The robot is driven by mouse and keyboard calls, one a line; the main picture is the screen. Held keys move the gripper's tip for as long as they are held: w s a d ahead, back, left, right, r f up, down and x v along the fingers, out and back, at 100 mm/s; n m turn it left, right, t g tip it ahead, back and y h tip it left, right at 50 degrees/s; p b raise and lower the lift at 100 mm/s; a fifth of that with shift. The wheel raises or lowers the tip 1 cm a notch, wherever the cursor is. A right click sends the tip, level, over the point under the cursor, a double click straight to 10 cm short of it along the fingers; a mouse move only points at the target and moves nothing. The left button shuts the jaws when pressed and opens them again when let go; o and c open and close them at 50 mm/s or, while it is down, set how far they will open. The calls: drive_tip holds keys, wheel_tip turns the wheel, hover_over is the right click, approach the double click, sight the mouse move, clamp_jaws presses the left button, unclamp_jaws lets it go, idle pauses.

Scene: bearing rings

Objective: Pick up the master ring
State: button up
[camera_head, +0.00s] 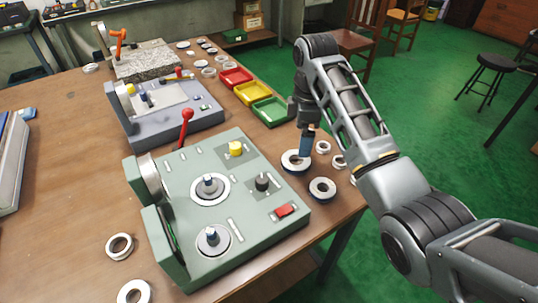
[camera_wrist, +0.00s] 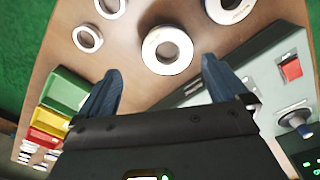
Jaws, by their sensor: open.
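A thick pale ring (camera_head: 295,170) lies flat on the table beside the green fixture, under my gripper (camera_head: 306,147). In the wrist view this ring (camera_wrist: 151,52) lies centred just beyond the fingertips of my gripper (camera_wrist: 162,66), whose blue fingers are spread with nothing between them. A second thick ring (camera_head: 322,198) lies close by, and it is cut off at the top of the wrist view (camera_wrist: 232,16). I see no label telling which ring is the master ring. My fingers partly overlap the first ring in the head view.
Smaller rings (camera_head: 323,147) lie near the table's right edge. The green fixture (camera_head: 250,205) has posts, knobs and a red button (camera_head: 285,210). Green (camera_head: 270,111), yellow (camera_head: 251,93) and red (camera_head: 235,77) trays stand farther back. A grey fixture (camera_head: 165,122) stands behind.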

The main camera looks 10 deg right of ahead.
sight(295, 164)
drive_tip(key=a+f, duration=0.1)
drive_tip(key=f, duration=0.2)
drive_tip(key=shift+s+a, duration=0.15)
drive_tip(key=shift+a, duration=0.2)
drive_tip(key=shift+d+f+p, duration=0.15)
drive_tip(key=shift+f+p, duration=0.25)
drive_tip(key=shift+f, duration=1.8)
drive_tip(key=c, duration=1.3)
drive_tip(key=shift+c, duration=0.6)
drive_tip(key=shift+r, duration=0.1)
